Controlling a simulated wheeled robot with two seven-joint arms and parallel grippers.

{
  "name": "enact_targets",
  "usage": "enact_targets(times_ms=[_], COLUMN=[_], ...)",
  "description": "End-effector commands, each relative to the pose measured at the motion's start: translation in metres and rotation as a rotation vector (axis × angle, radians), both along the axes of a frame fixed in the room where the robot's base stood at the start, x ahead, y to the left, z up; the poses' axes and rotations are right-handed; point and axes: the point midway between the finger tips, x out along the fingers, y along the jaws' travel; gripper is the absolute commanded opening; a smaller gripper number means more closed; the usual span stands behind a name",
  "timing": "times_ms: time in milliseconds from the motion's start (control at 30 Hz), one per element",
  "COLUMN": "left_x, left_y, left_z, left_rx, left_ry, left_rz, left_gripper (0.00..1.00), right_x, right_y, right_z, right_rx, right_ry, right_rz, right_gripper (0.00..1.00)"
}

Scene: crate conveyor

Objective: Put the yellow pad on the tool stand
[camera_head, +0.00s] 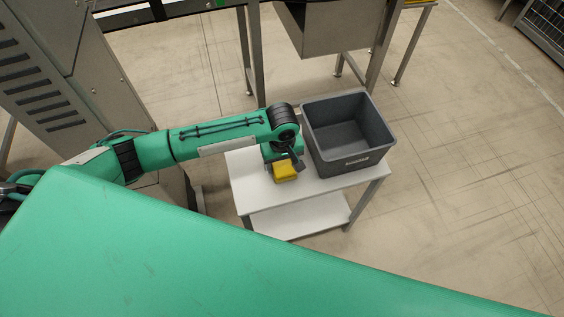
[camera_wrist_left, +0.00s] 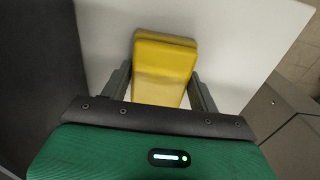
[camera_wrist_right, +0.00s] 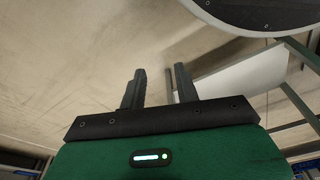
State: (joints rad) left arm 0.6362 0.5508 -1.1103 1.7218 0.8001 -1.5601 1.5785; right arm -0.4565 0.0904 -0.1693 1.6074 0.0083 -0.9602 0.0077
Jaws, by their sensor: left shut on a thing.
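The yellow pad (camera_head: 286,172) is at the front left of the white-topped stand (camera_head: 335,181), beside the grey crate. My left gripper (camera_head: 286,164) is over it. In the left wrist view the pad (camera_wrist_left: 165,62) sits between the two fingers of the left gripper (camera_wrist_left: 160,78), which is shut on it. The white top (camera_wrist_left: 225,30) shows behind the pad; I cannot tell whether the pad touches it. My right gripper (camera_wrist_right: 160,70) is open and empty in the right wrist view, with its fingers apart; it does not show in the head view.
An empty-looking grey crate (camera_head: 346,160) stands on the right part of the stand. The stand has a lower white shelf (camera_head: 300,214). A metal bench (camera_head: 325,35) is behind, and a grey cabinet (camera_head: 45,75) is at left. Floor at right is clear.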

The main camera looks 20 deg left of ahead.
Motion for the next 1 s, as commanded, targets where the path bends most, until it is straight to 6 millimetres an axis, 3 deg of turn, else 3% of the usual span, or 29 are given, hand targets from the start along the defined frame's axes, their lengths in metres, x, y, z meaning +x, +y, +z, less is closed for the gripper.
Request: enact_targets(times_ms=[33, 67, 167, 567, 1000], left_x=[-0.001, -0.001, -0.001, 0.000, 0.000], left_y=[0.000, 0.000, 0.000, 0.000, -0.001], left_z=[-0.001, -0.001, -0.001, 0.010, 0.096], left_rx=[0.000, 0.000, 0.001, -0.001, 0.000], left_ry=[0.002, 0.002, 0.003, 0.001, 0.000], left_rz=[0.000, 0.000, 0.000, 0.000, 0.000], left_gripper=[0.43, 0.65, 0.83, 0.83, 0.83], right_x=[-0.001, -0.001, -0.002, -0.002, -0.015], right_y=[0.000, 0.000, -0.001, -0.001, -0.006], right_z=[-0.001, -0.001, -0.002, -0.001, -0.031], right_rx=[0.000, -0.001, -0.001, 0.000, -0.007], right_ry=[0.002, 0.003, 0.006, 0.002, 0.007], right_rz=[0.000, 0.000, 0.000, 0.000, 0.005], right_gripper=[0.32, 0.32, 0.32, 0.32, 0.32])
